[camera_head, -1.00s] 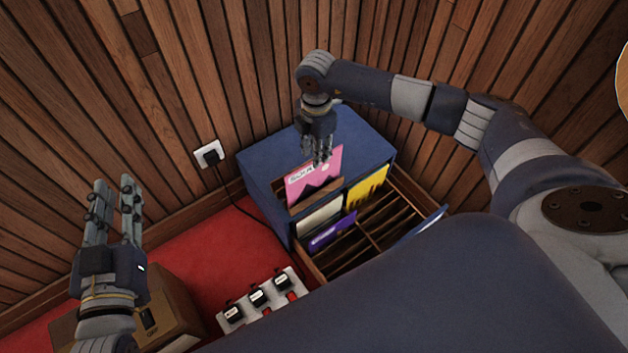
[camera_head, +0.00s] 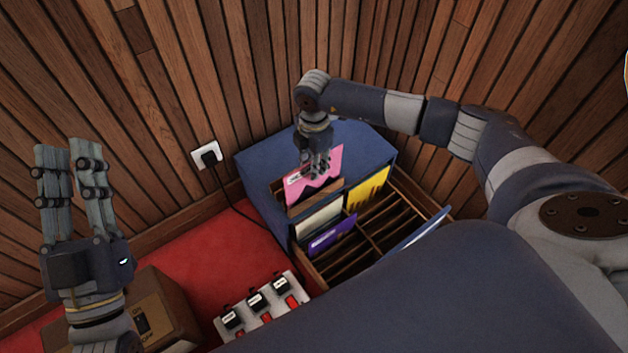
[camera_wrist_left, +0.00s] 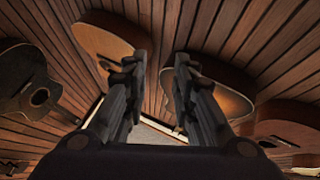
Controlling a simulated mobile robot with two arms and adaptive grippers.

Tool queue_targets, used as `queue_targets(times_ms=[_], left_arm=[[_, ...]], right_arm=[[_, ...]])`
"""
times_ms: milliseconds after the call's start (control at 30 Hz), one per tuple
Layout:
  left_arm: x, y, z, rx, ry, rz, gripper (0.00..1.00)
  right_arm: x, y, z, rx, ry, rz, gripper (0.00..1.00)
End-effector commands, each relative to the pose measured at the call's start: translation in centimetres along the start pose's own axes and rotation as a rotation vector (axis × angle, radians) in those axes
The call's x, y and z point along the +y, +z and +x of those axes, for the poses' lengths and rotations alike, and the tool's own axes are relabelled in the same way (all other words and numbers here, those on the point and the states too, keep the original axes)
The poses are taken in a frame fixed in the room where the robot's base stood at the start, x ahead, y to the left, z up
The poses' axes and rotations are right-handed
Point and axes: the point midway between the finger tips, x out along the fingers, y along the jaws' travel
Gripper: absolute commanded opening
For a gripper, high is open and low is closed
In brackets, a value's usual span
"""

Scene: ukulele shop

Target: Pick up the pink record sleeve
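The pink record sleeve (camera_head: 298,186) stands upright at the back left of the record crate in the head view, with white lettering at its top left. My right gripper (camera_head: 318,172) points down at its top edge and overlaps it in the picture. Its fingers look close together; whether they hold the sleeve is too small to tell. My left gripper (camera_head: 70,150) points up at the far left, fingers apart and empty. In the left wrist view its fingers (camera_wrist_left: 156,60) are also apart with nothing between them.
The blue crate (camera_head: 262,178) has wooden dividers and holds a yellow sleeve (camera_head: 368,189), a purple sleeve (camera_head: 332,234) and others. A pedal board (camera_head: 262,306) and a brown amplifier box (camera_head: 150,310) stand on the red surface (camera_head: 205,250). Guitars (camera_wrist_left: 30,92) hang on the wooden wall.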

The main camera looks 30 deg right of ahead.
Motion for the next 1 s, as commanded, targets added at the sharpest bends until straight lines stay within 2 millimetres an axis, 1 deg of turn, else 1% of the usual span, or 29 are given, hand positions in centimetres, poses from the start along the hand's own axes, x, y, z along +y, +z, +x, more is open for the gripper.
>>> queue_targets(times_ms=[67, 100, 167, 200, 600, 767, 867, 1000], left_arm=[[0.0, 0.0, 0.0, -0.001, 0.0, 0.0, 0.25], [0.0, 0.0, 0.0, -0.001, 0.0, 0.0, 0.25], [0.0, 0.0, 0.0, -0.002, 0.0, 0.0, 0.25], [0.0, 0.0, 0.0, -0.002, 0.0, 0.0, 0.25], [0.0, 0.1, 0.0, -0.004, 0.0, 0.0, 0.25], [0.0, 0.3, 0.1, -0.022, 0.0, 0.0, 0.25], [-0.2, 1.2, 0.0, -0.071, -0.004, 0.003, 0.25], [-0.4, 3.0, -0.2, -0.164, -0.008, 0.006, 0.25]], right_arm=[[0.0, 0.0, 0.0, 0.0, 0.0, 0.0, 0.28], [0.0, 0.0, 0.0, 0.0, 0.0, 0.0, 0.23], [0.0, 0.0, 0.0, 0.0, 0.0, 0.0, 0.09], [0.0, 0.0, 0.0, 0.0, 0.0, 0.0, 0.0], [0.0, 0.0, -0.1, 0.0, 0.0, 0.0, 0.0], [0.0, 0.0, -0.5, 0.0, 0.001, 0.0, 0.0], [0.1, 0.0, -1.0, 0.0, 0.001, 0.0, 0.0], [0.1, 0.1, -2.2, 0.0, 0.002, 0.0, 0.0]])
